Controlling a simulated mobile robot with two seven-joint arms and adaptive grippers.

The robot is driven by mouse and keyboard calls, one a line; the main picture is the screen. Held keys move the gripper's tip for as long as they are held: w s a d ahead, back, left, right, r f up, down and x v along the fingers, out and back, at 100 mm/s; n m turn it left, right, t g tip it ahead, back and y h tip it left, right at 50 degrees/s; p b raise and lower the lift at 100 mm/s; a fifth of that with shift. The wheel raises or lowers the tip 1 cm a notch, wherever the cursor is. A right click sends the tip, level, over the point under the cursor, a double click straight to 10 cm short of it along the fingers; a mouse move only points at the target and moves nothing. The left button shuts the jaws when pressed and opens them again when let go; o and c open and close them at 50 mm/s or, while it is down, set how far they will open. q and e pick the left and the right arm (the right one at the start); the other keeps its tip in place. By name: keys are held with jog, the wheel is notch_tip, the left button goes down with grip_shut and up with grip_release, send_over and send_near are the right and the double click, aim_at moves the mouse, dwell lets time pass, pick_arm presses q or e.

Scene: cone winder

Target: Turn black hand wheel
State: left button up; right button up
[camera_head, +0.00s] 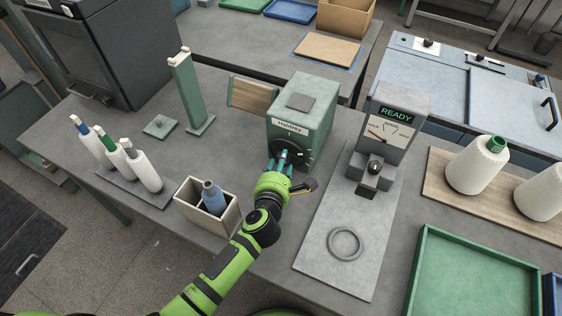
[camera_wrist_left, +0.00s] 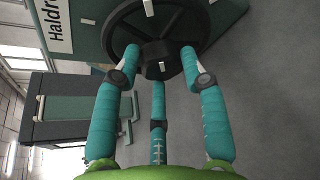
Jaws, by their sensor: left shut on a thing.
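The black hand wheel (camera_head: 306,151) is on the front of a green machine box (camera_head: 304,108) with a "Haldrey" label. In the left wrist view the wheel's dark hub (camera_wrist_left: 158,50) and round spoked rim are close in front of me. My left gripper (camera_head: 281,160) reaches the wheel from the front. Its three teal fingers show in the left wrist view (camera_wrist_left: 159,65), closed around the hub. The fingers hide part of the wheel in the head view. My right gripper is not in view.
To the right stands a grey gauge unit (camera_head: 396,117) reading "READY", with a grey ring (camera_head: 345,243) on its base plate.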

pick_arm(q)
jog(key=n+h+p, duration=0.1)
jog(key=p, duration=0.2)
jog(key=n+g+p, duration=0.1)
jog(key=p, duration=0.1)
jog(key=shift+s+a+n+h+p, duration=0.15)
jog(key=shift+a+n+h+p, duration=0.05)
jog(key=shift+n+h+p, duration=0.2)
jog(key=shift+f+n+g+h+p, duration=0.15)
jog(key=shift+n+g+h+p, duration=0.25)
jog(key=shift+p, duration=0.35)
jog(key=shift+f+n, duration=0.1)
jog(key=shift+n, duration=0.2)
jog(key=shift+f, duration=0.1)
jog(key=o, duration=1.1)
jog(key=shift+d, duration=0.1)
